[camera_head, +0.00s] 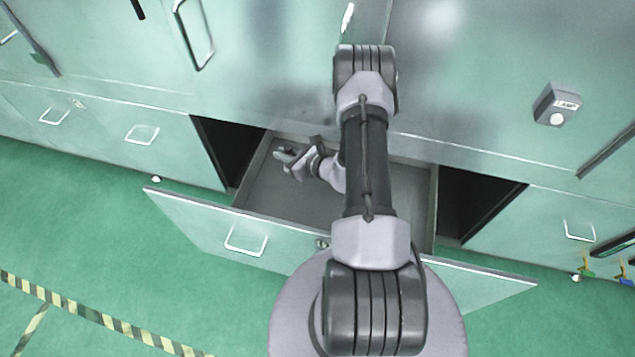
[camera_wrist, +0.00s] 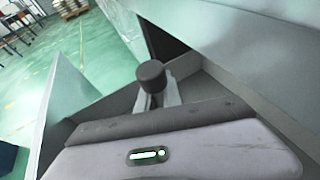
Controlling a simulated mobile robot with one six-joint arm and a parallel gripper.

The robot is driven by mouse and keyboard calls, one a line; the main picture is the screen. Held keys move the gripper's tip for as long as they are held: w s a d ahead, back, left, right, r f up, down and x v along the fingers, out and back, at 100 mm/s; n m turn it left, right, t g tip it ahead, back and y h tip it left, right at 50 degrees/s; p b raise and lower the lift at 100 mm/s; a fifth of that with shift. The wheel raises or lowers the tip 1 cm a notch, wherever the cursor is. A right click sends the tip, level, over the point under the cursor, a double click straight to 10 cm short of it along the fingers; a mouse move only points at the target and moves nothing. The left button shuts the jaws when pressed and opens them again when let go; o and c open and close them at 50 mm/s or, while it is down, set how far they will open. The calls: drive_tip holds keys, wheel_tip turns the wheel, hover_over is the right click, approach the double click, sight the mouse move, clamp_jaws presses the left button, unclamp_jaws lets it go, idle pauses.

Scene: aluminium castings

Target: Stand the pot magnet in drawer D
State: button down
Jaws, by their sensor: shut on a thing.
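The pot magnet (camera_wrist: 151,74) is a dark grey, short round cylinder in the wrist view. My gripper (camera_wrist: 158,97) is shut on it, and the magnet shows at the far end of the fingers. In the head view my gripper (camera_head: 288,160) is over the left part of a wide, pulled-out drawer (camera_head: 190,215). The drawer has a green front and a grey inside, and no letter on it can be read. Whether the magnet touches the drawer floor cannot be told. My arm hides the middle of the drawer.
Shut drawers with wire handles (camera_head: 142,134) flank the open one. Dark gaps lie at both sides of its box. A green cabinet top (camera_head: 270,70) rises behind it. A grey switch box (camera_head: 557,105) sits at the right. Green floor is free at the left front.

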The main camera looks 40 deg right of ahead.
wheel_tip(320, 180, down, 10)
drive_tip(key=b, duration=0.4)
drive_tip(key=shift+r, duration=0.3)
drive_tip(key=shift+f, duration=0.15)
drive_tip(key=c, duration=1.9)
unclamp_jaws()
drive_tip(key=shift+f, duration=0.1)
drive_tip(key=shift+c, duration=0.2)
drive_tip(key=o, duration=0.4)
drive_tip(key=shift+o, duration=0.2)
